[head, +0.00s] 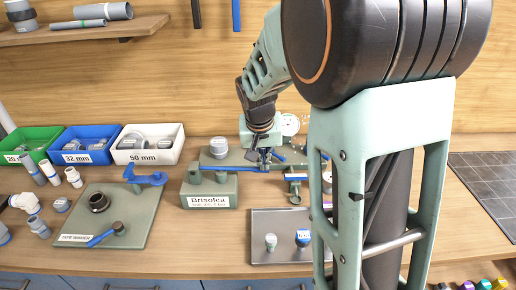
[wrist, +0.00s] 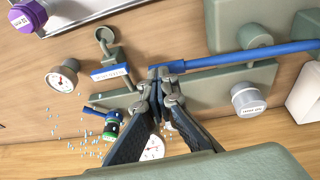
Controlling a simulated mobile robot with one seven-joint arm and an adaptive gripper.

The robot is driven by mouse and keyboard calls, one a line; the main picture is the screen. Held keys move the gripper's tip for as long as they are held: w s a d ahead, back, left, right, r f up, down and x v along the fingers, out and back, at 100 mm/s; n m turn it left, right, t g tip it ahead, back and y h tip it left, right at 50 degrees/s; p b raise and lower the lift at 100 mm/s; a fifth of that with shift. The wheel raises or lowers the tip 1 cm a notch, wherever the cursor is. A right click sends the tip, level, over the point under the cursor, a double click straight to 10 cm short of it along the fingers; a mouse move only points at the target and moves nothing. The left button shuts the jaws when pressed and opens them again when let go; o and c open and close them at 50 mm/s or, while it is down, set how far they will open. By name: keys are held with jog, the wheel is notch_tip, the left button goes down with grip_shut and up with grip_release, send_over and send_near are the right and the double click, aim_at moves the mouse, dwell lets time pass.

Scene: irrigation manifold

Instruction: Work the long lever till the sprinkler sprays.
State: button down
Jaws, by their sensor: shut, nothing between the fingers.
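The long blue lever (head: 228,168) runs level from the green Brisolca block (head: 208,192) to my gripper. In the wrist view the lever (wrist: 235,56) reaches in from the right, and its end lies at my fingertips. My gripper (head: 265,158) is shut with nothing held; in the wrist view its fingertips (wrist: 166,82) are against or just beside the lever's end. I cannot tell whether they touch. A small green and blue fitting (wrist: 112,128), seemingly the sprinkler head, has many pale droplets scattered around it. My arm hides part of the manifold in the head view.
A round gauge (wrist: 65,76) and a grey cap (wrist: 249,97) stand near the lever. A grey tray (head: 262,257) lies in front. A pipe board (head: 150,215) with blue handles lies left. Green, blue (head: 88,158) and white bins stand behind it.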

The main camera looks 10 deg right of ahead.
jog(key=shift+s+d+f, duration=0.2)
jog(key=shift+s+f, duration=0.05)
jog(key=shift+f, duration=0.05)
jog(key=r+p, duration=0.3)
jog(key=r, duration=0.1)
jog(key=shift+w+r, duration=0.2)
jog(key=s+d+r, duration=0.1)
jog(key=s+r, duration=0.2)
jog(key=r, duration=0.6)
jog(key=shift+d+r, duration=0.15)
jog(key=shift+r, duration=0.1)
jog(key=shift+s, duration=0.1)
jog(key=w+a+r, duration=0.1)
jog(key=a+r, duration=0.4)
jog(key=r, duration=0.1)
jog(key=shift+w+a+r, duration=0.15)
jog(key=shift+a+r, duration=0.1)
jog(key=shift+a, duration=0.1)
